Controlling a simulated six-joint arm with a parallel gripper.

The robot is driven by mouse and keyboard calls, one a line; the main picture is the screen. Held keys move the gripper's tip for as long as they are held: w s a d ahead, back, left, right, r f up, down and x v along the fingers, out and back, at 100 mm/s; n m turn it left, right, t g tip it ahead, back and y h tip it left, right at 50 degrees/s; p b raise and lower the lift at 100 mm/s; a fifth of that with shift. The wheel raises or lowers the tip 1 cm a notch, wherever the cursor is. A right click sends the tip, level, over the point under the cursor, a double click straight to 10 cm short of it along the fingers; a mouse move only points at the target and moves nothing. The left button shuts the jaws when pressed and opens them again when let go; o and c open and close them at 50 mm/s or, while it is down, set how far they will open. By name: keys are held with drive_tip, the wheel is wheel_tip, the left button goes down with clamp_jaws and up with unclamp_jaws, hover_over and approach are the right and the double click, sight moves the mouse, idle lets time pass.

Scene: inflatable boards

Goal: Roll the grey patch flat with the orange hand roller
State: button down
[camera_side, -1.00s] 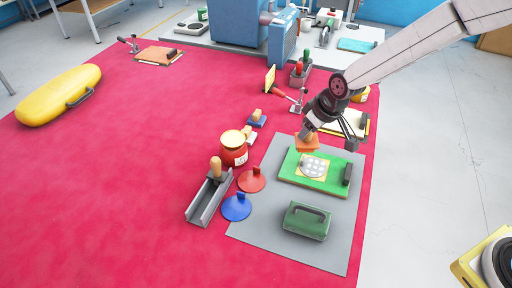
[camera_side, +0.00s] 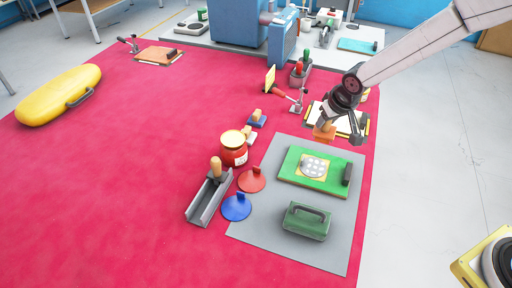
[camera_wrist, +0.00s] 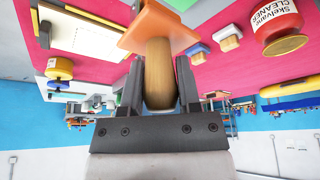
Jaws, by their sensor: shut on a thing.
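My gripper (camera_side: 340,120) is shut on the wooden handle (camera_wrist: 158,72) of the orange hand roller (camera_side: 324,132). The roller's flared orange head shows in the wrist view (camera_wrist: 160,28); its underside is hidden. It hangs in the air by the far right of the grey mat (camera_side: 265,215), apart from the green board (camera_side: 325,184). The round grey patch (camera_side: 312,168), with pale dots, lies on a yellow square on that board. I cannot tell whether its edges are flat.
A dark block (camera_side: 347,173) sits at the board's right end. A green handled block (camera_side: 306,221) stands in front. Red (camera_side: 251,180) and blue (camera_side: 237,207) discs, a grey channel (camera_side: 207,200) and a red tin (camera_side: 233,153) are left. A clipboard (camera_side: 336,119) lies behind my gripper.

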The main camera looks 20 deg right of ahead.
sight(326, 134)
drive_tip(key=shift+f, duration=0.1)
drive_tip(key=shift+f, duration=3.2)
drive_tip(key=shift+f, duration=0.7)
